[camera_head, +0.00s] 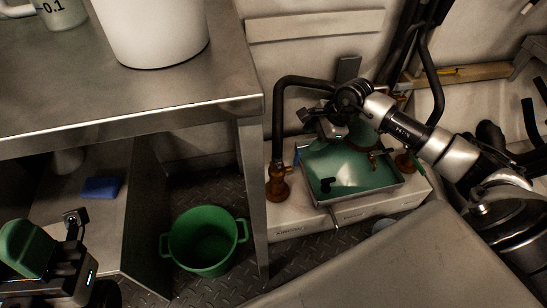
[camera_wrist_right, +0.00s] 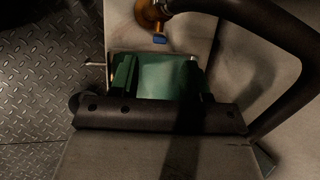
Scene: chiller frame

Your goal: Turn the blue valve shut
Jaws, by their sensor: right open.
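The blue valve (camera_wrist_right: 160,39) is a small blue handle on a brass fitting (camera_wrist_right: 148,14) at the top of the right wrist view. In the head view the blue valve (camera_head: 297,156) is a small patch at the left edge of the green-topped unit. My right gripper (camera_head: 334,131) is over that unit, to the right of the valve. In the wrist view my right gripper (camera_wrist_right: 163,60) is open, with its green fingers apart and the valve beyond their tips, not touched. My left gripper (camera_head: 40,255) is at the bottom left, partly cut off; its jaw opening is unclear.
The green-topped unit (camera_head: 375,179) sits on a pale box (camera_head: 343,213). A black hose (camera_head: 277,120) rises from the brass fitting. A metal table (camera_head: 130,112) stands left, with a green bucket (camera_head: 205,241) on the floor beside it. A grey surface (camera_head: 400,265) fills the foreground.

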